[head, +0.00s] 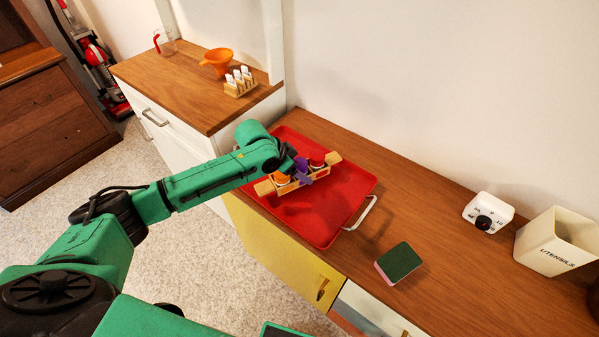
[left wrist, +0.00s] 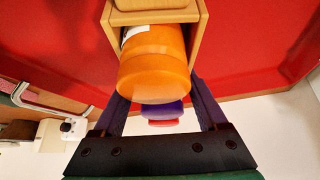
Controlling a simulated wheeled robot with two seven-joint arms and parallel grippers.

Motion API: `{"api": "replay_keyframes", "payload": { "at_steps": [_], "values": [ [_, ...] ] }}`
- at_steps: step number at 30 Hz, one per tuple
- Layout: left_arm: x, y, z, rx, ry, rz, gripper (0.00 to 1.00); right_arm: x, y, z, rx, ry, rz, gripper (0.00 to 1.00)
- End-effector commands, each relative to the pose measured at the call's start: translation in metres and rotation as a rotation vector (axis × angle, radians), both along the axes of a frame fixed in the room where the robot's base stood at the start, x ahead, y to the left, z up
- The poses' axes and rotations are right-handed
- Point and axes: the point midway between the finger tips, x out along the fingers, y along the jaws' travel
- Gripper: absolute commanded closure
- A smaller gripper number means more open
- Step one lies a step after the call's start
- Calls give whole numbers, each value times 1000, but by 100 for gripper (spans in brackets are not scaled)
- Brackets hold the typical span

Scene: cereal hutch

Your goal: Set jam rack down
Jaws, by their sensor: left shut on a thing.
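The jam rack (head: 275,187) is a small wooden carrier with paddle-like ends, at the red tray in the head view. It holds jars with orange, purple and red lids. My left gripper (head: 300,176) is over the rack's middle and shut on it. In the left wrist view, the rack (left wrist: 200,40) shows end-on with the orange-lidded jar (left wrist: 155,65) in front, between the dark fingers (left wrist: 160,112). The red tray (head: 335,215) lies under the rack on the wooden counter. I cannot tell whether the rack touches the tray. My right gripper is not in view.
A green-and-pink sponge (head: 398,262) lies right of the tray's white handle (head: 361,213). A white timer (head: 488,212) and a utensils holder (head: 556,243) stand farther right. An orange funnel (head: 217,60) and a small rack of white-topped items (head: 240,83) stand on the left cabinet.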

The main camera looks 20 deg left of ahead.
Motion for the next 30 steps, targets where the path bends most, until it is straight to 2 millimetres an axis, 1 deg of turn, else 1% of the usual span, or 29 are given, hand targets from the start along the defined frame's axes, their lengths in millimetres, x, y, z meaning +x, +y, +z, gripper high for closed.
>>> {"api": "replay_keyframes", "payload": {
  "at_steps": [3,8,9,10,11,18,22,26,30],
  "values": [
    [1,-1,-11,-1,-7,-1,87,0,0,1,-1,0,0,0],
    [2,-1,-12,-1,-7,-1,87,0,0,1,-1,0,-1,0],
    [1,0,-13,0,-4,-1,17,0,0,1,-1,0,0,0],
    [1,0,-13,0,-4,-1,6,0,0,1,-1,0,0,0],
    [1,0,-13,0,-4,-1,0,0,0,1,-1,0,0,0],
    [0,0,-12,1,-3,-1,0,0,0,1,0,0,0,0],
    [-3,5,-4,0,-3,1,0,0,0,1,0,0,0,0],
    [-12,14,16,3,-4,0,0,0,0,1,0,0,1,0],
    [-26,28,46,3,-7,1,0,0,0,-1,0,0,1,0]
  ]
}}
